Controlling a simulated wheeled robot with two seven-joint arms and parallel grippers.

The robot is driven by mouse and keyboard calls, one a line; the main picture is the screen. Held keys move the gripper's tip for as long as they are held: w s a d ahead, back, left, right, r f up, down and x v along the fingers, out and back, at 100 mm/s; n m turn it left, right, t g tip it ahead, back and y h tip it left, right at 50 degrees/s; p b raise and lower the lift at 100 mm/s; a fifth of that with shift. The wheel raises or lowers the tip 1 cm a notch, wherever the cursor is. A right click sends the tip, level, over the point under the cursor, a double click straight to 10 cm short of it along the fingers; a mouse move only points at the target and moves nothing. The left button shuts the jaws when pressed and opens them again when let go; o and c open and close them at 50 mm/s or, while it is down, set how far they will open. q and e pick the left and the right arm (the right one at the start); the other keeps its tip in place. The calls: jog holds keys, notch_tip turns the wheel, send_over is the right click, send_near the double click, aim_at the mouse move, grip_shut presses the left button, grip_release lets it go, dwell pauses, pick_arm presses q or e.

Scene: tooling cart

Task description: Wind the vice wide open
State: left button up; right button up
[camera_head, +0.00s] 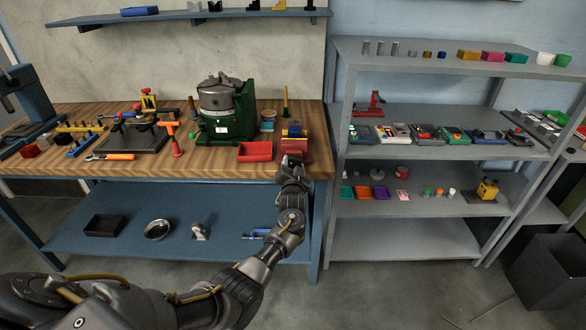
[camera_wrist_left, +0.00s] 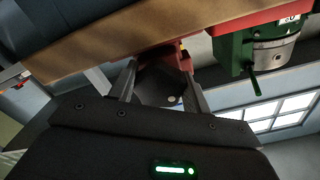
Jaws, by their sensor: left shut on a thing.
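The vice (camera_head: 305,151) is red and sits at the front right edge of the wooden bench, with yellow and blue on or behind its top. My left gripper (camera_head: 291,163) is right at its front, at the bench edge. In the left wrist view the red vice part (camera_wrist_left: 170,54) shows just beyond the fingers of my left gripper (camera_wrist_left: 161,90). The fingers are shut on the vice handle, which the gripper mostly hides. How far apart the vice jaws stand cannot be told. My right gripper is not in view.
A red tray (camera_head: 255,152) and a green machine (camera_head: 216,112) stand left of the vice. The wooden bench (camera_head: 225,170) holds several tools further left. A grey shelf unit (camera_head: 400,225) stands close on the right. The floor in front is clear.

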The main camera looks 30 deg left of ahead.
pick_arm(q)
jog(key=shift+w+r+n+b, duration=0.15)
jog(key=shift+n+b, duration=0.1)
jog(key=shift+n, duration=0.6)
jog(key=shift+s+r+n+b, duration=0.1)
jog(key=shift+n+b, duration=0.15)
jog(key=shift+n, duration=0.6)
jog(key=o, duration=1)
jog(key=shift+w+f, duration=0.1)
jog(key=shift+f, duration=0.1)
